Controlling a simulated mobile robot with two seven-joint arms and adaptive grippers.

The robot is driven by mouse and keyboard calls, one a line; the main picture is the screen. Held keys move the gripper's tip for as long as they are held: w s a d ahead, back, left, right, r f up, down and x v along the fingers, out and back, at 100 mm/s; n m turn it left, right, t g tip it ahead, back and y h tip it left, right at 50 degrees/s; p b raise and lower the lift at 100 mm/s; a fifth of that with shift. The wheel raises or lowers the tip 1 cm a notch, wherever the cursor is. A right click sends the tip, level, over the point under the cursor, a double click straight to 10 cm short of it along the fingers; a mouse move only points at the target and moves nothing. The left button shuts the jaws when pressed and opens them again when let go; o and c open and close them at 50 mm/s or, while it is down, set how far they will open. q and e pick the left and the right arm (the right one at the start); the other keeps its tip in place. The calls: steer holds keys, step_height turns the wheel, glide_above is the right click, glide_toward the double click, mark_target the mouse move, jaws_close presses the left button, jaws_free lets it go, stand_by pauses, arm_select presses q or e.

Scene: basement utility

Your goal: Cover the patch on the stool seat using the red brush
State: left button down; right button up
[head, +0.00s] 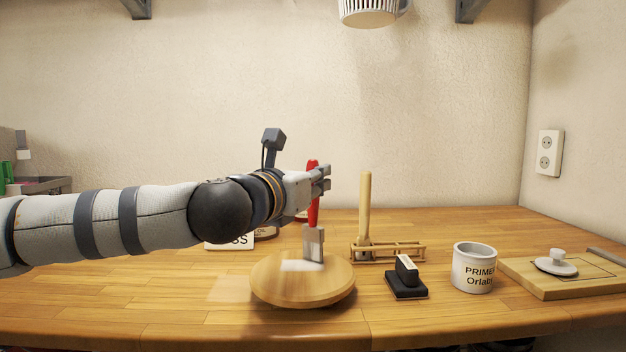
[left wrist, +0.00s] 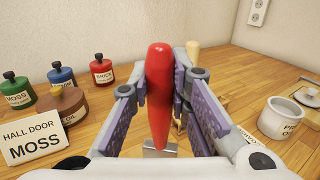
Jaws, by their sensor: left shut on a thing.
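My left gripper (head: 318,182) is shut on the red brush (head: 313,212) and holds it upright, bristles down. The brush's red handle (left wrist: 160,92) stands between the fingers in the left wrist view. Its metal and bristle end is low over the round wooden stool seat (head: 300,290). A white patch (head: 302,265) lies on the seat, by the bristle end; I cannot tell whether they touch. The seat is mostly hidden in the left wrist view. My right gripper is not in view.
A rack (head: 390,252) holds a wooden-handled brush (head: 365,205). A black block (head: 407,282), a primer pot (head: 474,275) and a board with a lid (head: 545,283) stand to the right. In the left wrist view, several paint bottles (left wrist: 62,80) stand behind a MOSS sign (left wrist: 34,142).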

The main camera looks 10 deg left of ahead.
arm_select(q)
steer(key=shift+w+f, duration=0.1)
steer(key=shift+f, duration=0.05)
steer(key=shift+s+d+r, duration=0.15)
steer(key=shift+s+r, duration=0.05)
steer(key=shift+s, duration=0.3)
steer(key=shift+f, duration=0.15)
stand_by(0.7)
